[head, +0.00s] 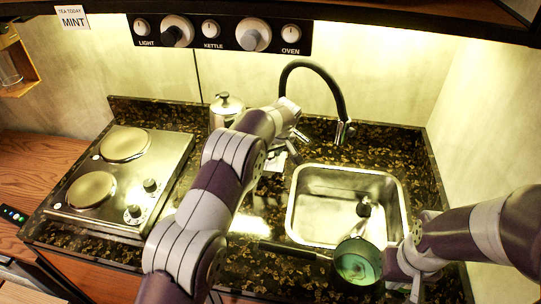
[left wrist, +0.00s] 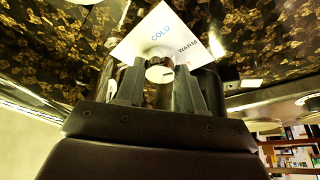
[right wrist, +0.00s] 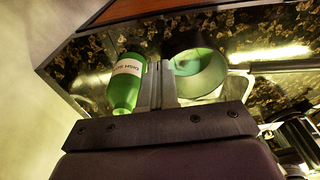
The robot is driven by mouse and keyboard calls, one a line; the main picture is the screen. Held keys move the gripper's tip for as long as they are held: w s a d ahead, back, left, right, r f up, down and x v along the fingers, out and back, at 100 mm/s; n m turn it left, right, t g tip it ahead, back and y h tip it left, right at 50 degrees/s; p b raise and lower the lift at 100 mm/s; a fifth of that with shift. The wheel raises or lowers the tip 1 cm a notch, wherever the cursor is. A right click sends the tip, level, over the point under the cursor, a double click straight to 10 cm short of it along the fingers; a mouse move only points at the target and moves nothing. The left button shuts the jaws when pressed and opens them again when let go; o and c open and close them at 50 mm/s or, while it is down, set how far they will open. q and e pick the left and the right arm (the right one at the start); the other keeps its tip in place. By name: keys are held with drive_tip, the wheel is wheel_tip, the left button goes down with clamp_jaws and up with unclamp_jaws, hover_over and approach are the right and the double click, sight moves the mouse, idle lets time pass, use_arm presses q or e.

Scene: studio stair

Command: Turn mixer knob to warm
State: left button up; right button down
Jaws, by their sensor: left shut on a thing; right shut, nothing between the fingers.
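The mixer knob (left wrist: 159,73) is a small pale round cap on the counter, seen in the left wrist view between the fingers of my left gripper (left wrist: 158,88). My left gripper is shut on it. A short dark mark on the cap points right, roughly towards the WARM side. A white card (left wrist: 150,38) under the knob reads COLD in blue and WARM in dark letters. In the head view my left gripper (head: 293,147) is behind the sink's left corner and mostly hides the knob. My right gripper (right wrist: 155,86) is shut and empty, beside the pan.
A dark-handled pan with a green inside (head: 357,262) stands at the sink's front edge. A green bottle (right wrist: 125,85) is beside my right gripper. The sink (head: 310,190), black faucet (head: 335,90), kettle (head: 226,106) and two-plate hob (head: 125,175) surround my left arm.

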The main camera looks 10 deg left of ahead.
use_arm(q)
drive_tip(key=shift+r+n, duration=0.1)
drive_tip(key=shift+n, duration=0.4)
drive_tip(key=shift+w+p, duration=0.1)
drive_tip(key=shift+p, duration=0.2)
drive_tip(key=o, duration=1)
drive_tip(key=shift+y, duration=0.3)
drive_tip(key=shift+o, duration=0.2)
drive_tip(key=shift+d, duration=0.1)
drive_tip(key=p+v, duration=0.6)
drive_tip(key=v, duration=0.6)
drive_tip(key=shift+r+p, duration=0.4)
